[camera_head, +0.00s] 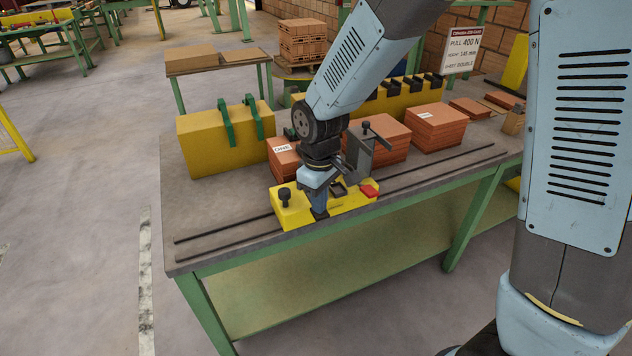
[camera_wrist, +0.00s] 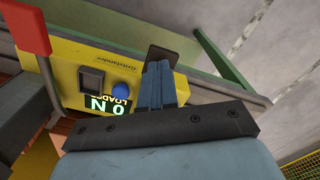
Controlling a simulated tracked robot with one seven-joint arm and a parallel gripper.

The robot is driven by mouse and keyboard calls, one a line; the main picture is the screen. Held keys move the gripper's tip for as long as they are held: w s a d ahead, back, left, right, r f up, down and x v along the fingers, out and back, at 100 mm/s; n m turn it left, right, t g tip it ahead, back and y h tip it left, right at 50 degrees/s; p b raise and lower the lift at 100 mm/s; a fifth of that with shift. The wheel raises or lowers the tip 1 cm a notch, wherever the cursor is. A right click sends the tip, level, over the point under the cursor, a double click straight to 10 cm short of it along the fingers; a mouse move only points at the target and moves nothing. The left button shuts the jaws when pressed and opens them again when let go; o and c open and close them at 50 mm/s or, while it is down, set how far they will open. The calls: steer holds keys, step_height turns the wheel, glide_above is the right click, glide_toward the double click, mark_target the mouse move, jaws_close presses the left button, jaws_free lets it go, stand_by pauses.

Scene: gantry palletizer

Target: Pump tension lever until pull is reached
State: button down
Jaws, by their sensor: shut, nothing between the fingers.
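The yellow tension device (camera_head: 293,214) stands at the bench's front edge; its yellow face also shows in the wrist view (camera_wrist: 88,52). A red handle-like part (camera_head: 369,191) sticks out at its right end and appears at upper left in the wrist view (camera_wrist: 28,28). It looks like the lever's grip. The device's display (camera_wrist: 107,106) shows 0 N, upside down, beside a blue button (camera_wrist: 124,92) and a dark square (camera_wrist: 92,80). My gripper (camera_head: 319,213) is shut and empty, pointing down at the device's front, apart from the red part. Contact with the device cannot be told.
Brick-red stacks (camera_head: 376,142) stand behind the device. A yellow block with green straps (camera_head: 200,141) is at left on the bench (camera_head: 215,220). A sign (camera_head: 464,46) reads PULL 400 N. Two dark rails (camera_head: 225,231) run along the bench. The bench's left front is clear.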

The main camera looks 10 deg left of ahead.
steer(key=shift+f, duration=0.65)
steer(key=shift+r, duration=3.1)
steer(key=shift+f, duration=0.1)
steer(key=shift+f, duration=2.9)
steer(key=shift+r, duration=3)
